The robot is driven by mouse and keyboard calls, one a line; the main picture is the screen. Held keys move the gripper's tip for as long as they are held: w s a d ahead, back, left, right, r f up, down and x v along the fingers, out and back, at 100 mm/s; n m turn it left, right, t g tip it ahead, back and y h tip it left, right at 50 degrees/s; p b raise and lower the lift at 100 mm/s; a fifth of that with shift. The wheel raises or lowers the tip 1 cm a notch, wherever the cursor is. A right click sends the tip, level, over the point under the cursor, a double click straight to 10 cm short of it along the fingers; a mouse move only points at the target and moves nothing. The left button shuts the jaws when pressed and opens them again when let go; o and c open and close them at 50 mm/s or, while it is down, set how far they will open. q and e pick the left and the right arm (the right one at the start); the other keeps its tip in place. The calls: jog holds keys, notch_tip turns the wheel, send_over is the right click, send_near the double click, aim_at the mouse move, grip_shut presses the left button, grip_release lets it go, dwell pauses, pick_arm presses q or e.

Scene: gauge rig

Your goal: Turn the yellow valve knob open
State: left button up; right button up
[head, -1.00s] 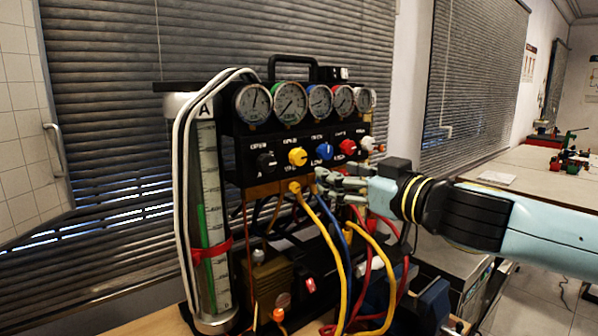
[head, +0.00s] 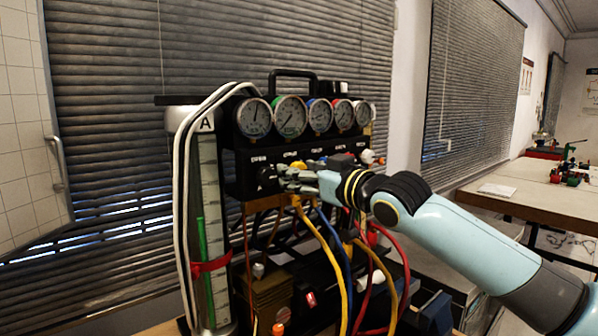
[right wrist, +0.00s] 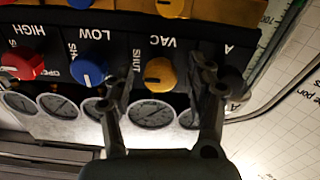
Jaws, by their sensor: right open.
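In the head view only the top of the yellow knob (head: 298,165) shows above my fingers. My right gripper (head: 288,178) is open in front of the panel. In the right wrist view its two fingers lie on either side of the yellow knob, and I cannot tell whether they touch it. One finger partly covers the black knob (right wrist: 233,80) beside it. My left gripper is not in view.
A blue knob (right wrist: 89,73) and a red knob (right wrist: 24,66) are on the same panel. Round gauges (head: 290,116) line the top. Yellow, blue and red hoses (head: 337,262) hang below the gripper. A clear cylinder (head: 210,235) stands at the left.

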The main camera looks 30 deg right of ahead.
jog(key=shift+w, duration=0.5)
grip_shut()
